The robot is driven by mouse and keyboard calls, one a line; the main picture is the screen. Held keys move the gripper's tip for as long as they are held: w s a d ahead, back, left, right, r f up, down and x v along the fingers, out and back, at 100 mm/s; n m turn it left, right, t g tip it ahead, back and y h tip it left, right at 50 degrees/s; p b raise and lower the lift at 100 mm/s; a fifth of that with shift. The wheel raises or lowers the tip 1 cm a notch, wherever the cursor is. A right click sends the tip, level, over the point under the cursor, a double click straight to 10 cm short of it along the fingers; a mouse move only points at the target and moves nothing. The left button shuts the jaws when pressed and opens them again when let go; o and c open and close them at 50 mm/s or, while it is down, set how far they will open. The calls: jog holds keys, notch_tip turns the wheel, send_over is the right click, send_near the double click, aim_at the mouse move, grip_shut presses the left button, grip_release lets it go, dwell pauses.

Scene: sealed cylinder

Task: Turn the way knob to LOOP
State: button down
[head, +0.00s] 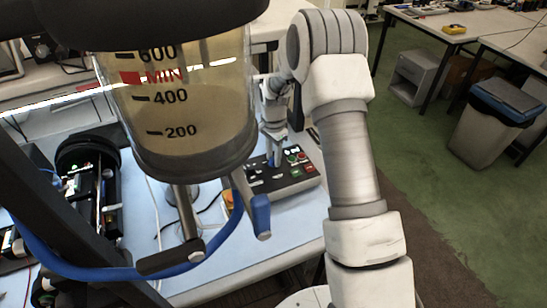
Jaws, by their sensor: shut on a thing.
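The control box (290,186) sits on the light blue bench top, with a dark panel of small knobs, labels and red and green buttons. My gripper (274,160) reaches down onto the left-middle of this panel from behind. It is shut on a small knob there, which I take to be the way knob; a bit of blue shows at the fingertips. The fingers hide most of the knob, and its pointer and the LOOP label are too small to read.
A large clear cylinder (190,115) with 200, 400, 600 and MIN marks hangs in the left foreground, close to my gripper. Below it are a blue-handled valve (261,214) and a blue hose (110,272). Black equipment (90,190) stands at the left. A bin (497,125) stands at the right.

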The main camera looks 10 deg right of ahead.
aim_at(273, 159)
jog(key=n+b, duration=0.3)
jog(key=n, duration=0.3)
jog(key=shift+f, duration=0.1)
jog(key=n+b, duration=0.1)
jog(key=n, duration=0.5)
jog(key=shift+b, duration=0.35)
jog(key=c, duration=0.6)
grip_release()
notch_tip(273, 159, up, 18)
jog(key=shift+f, duration=0.15)
